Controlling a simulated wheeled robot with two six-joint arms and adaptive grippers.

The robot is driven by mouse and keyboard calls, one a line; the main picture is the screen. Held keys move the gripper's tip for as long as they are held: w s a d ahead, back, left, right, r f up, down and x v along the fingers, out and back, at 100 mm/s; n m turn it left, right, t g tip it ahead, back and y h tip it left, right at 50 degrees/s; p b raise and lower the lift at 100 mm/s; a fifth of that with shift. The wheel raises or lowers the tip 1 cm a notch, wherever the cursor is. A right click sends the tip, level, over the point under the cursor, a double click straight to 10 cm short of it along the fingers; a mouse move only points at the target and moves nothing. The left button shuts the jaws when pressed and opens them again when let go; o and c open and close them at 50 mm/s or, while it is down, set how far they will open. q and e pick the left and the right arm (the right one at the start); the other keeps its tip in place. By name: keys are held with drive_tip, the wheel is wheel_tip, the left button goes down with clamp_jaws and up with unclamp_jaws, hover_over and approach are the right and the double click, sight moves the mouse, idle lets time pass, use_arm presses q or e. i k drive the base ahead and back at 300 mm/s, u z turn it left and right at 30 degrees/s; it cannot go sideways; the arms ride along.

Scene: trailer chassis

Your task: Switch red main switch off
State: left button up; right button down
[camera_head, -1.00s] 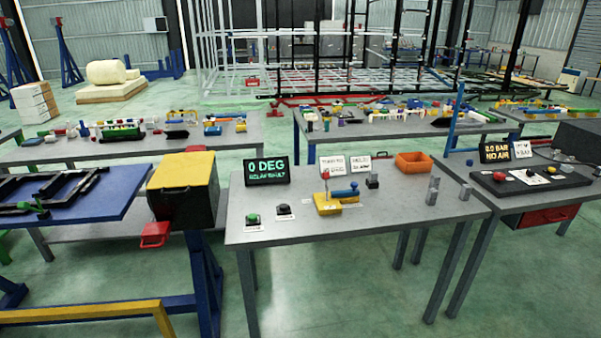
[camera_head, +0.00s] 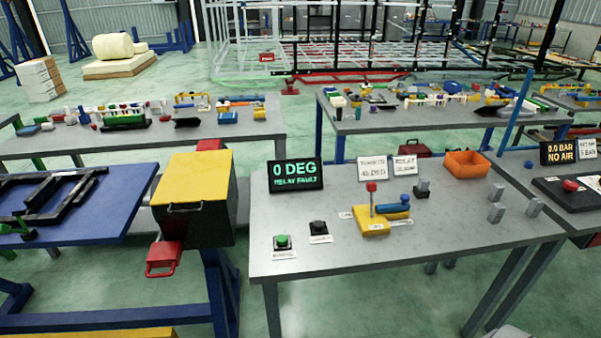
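A yellow block (camera_head: 371,229) on the grey table carries an upright lever with a red top (camera_head: 371,187) and a blue handle (camera_head: 392,208) lying to the right. I cannot tell for sure whether this red-topped lever is the red main switch; no label I can read names it. A dark screen (camera_head: 296,175) behind it reads "0 DEG RELAY FAULT". A green button (camera_head: 282,242) and a black button (camera_head: 319,228) stand at the table's front left. Neither of my grippers is in view.
Two white signs (camera_head: 372,169), an orange bin (camera_head: 466,163) and grey blocks (camera_head: 495,212) stand on the same grey table (camera_head: 430,243). A yellow-topped black box (camera_head: 194,182) with a red handle is at left. At right, a black panel bears a red button (camera_head: 570,185).

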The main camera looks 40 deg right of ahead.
sight(371, 187)
drive_tip(key=z, duration=0.1)
drive_tip(key=i, duration=1.15)
drive_tip(key=z, duration=0.55)
